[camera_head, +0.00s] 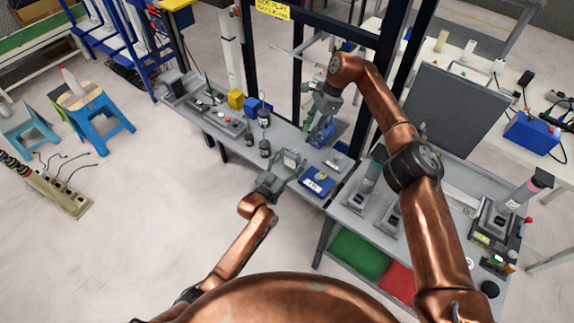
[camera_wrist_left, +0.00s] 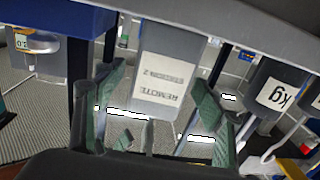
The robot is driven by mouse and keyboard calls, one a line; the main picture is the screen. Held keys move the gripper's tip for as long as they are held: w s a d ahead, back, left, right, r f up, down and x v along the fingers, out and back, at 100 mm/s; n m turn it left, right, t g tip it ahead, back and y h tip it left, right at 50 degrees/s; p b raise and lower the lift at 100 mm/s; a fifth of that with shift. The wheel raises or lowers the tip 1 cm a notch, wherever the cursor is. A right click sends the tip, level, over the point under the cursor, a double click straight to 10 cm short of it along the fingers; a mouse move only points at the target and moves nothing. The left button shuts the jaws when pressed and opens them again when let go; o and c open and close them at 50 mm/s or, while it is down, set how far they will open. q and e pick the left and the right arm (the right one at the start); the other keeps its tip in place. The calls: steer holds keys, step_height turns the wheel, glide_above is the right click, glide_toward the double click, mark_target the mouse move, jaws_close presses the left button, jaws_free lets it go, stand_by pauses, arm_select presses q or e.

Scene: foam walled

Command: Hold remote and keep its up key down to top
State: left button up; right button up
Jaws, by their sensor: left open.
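The remote (camera_head: 291,157) is a small grey box near the front edge of the grey bench. In the left wrist view the remote (camera_wrist_left: 166,75) carries a white label and sits between the two green-padded fingers. My left gripper (camera_head: 281,173) is open around its near end, with gaps at the sides. The up key cannot be made out in either view. My right gripper (camera_head: 323,108) is farther back, above a blue object (camera_head: 322,133). Its fingers are too small and dark to tell whether they are open.
Dark labelled weights (camera_head: 265,148) stand left of the remote, one marked kg (camera_wrist_left: 275,94) in the wrist view. A blue box (camera_head: 317,182) with a white label lies to the right. A control panel (camera_head: 210,108) and dark posts (camera_head: 396,40) stand farther back.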

arm_select(q)
steer(key=shift+w+d, duration=0.2)
steer(key=shift+w, duration=0.1)
steer(key=shift+c, duration=0.4)
steer(key=c, duration=1.3)
steer(key=shift+o, duration=0.2)
arm_select(e)
jaws_close()
